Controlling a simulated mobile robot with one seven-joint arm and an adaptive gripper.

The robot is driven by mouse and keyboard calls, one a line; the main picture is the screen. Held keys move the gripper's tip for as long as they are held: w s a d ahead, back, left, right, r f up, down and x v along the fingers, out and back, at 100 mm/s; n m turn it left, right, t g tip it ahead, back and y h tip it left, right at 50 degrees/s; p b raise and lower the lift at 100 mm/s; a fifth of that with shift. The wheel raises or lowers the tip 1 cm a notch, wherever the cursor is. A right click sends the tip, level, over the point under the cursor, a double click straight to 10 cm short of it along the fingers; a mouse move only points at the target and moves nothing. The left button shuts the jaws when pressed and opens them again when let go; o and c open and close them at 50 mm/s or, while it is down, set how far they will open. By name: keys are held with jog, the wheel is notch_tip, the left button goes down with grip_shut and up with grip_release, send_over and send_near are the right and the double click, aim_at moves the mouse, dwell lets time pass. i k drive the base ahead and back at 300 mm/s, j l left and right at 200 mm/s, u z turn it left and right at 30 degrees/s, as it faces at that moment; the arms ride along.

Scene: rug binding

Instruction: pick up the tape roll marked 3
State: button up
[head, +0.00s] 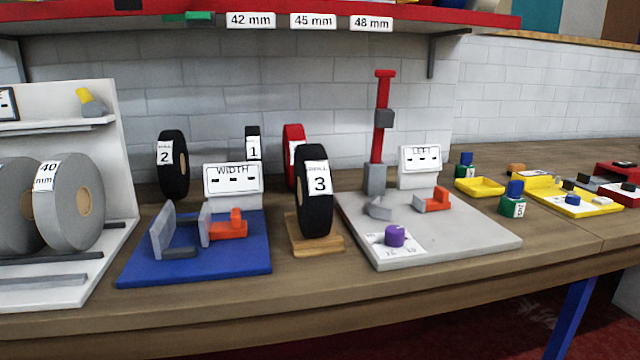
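The tape roll marked 3 (314,208) is a black roll with a white label. It stands upright on a small wooden block (331,245) near the middle of the bench, between the blue width fixture (139,269) and the grey fixture plate (470,235). It partly hides a red roll (294,138) behind it. A black roll marked 2 (174,182) stands behind the blue fixture at the left. A black roll marked 1 (253,135) stands farther back, partly hidden by the WIDTH sign. My gripper is not in view.
A white rack (120,170) with large grey rolls (68,222) stands at the left. A red post (380,110) rises from the grey plate. A red shelf (440,18) overhangs the back. Yellow trays (480,187) and small bottles lie right. Bare bench runs along the front.

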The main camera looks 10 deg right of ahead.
aim_at(313, 189)
jog(key=i+l+z, duration=0.1)
jog(key=l, duration=0.35)
jog(key=i+l+z, duration=0.1)
jog(key=l, duration=0.3)
jog(key=i+l+z, duration=0.15)
jog(key=l, duration=0.25)
jog(key=i+l+z, duration=0.1)
jog(key=i+l, duration=0.15)
jog(key=l, duration=0.15)
